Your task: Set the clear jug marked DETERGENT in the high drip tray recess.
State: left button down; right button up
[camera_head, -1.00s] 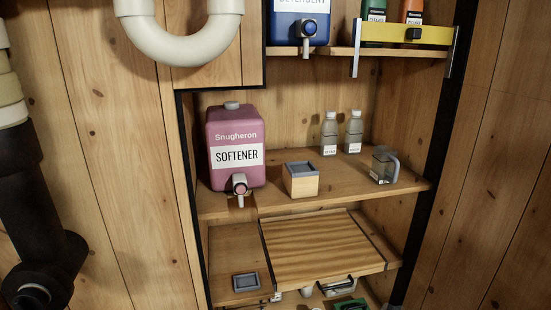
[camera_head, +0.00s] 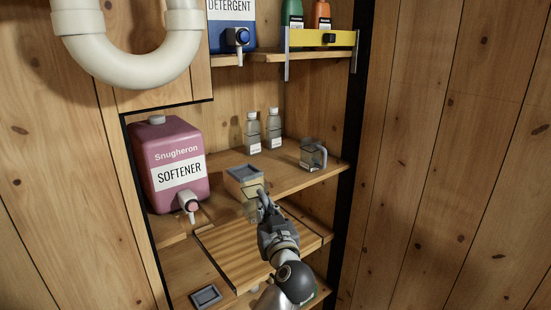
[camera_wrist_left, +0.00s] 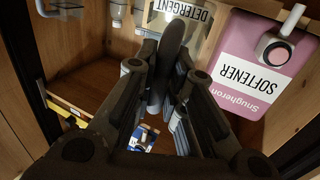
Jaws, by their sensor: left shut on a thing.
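My left gripper (camera_head: 262,203) is shut on the handle of the clear jug marked DETERGENT (camera_head: 249,210). The jug is at the front of the middle shelf, just before the raised wooden block. The gripper hides part of it. In the left wrist view the jug (camera_wrist_left: 190,16) shows its DETERGENT label upside down, with the dark handle between the fingers. The high drip tray recess (camera_head: 246,173) is the grey hollow on top of the block. The jug's base is too small to judge for contact. My right gripper is not in view.
The pink SOFTENER tank (camera_head: 170,165) with its tap stands left of the block. Two bottles (camera_head: 273,128) stand behind, and another clear jug (camera_head: 312,154) stands to the right. A low grey tray (camera_head: 206,296) lies on the shelf below. The blue DETERGENT tank (camera_head: 231,30) is above.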

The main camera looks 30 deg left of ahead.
pick_arm(q)
jog(key=w+a+r+n+g+y+p, duration=0.1)
jog(key=w+a+r+n+g+y, duration=0.15)
jog(key=w+r, duration=0.55)
jog(key=w+a+r+b, duration=0.1)
jog(key=w+a+b, duration=0.1)
jog(key=a+b, duration=0.3)
jog(key=shift+a+r+b, duration=0.15)
jog(key=shift+a+b, duration=0.15)
jog(key=shift+a, duration=0.4)
dwell(0.5)
jog(key=shift+s+d+p, duration=0.1)
jog(key=shift+d+p, duration=0.05)
jog(key=shift+p, duration=0.85)
jog(key=shift+r, duration=0.1)
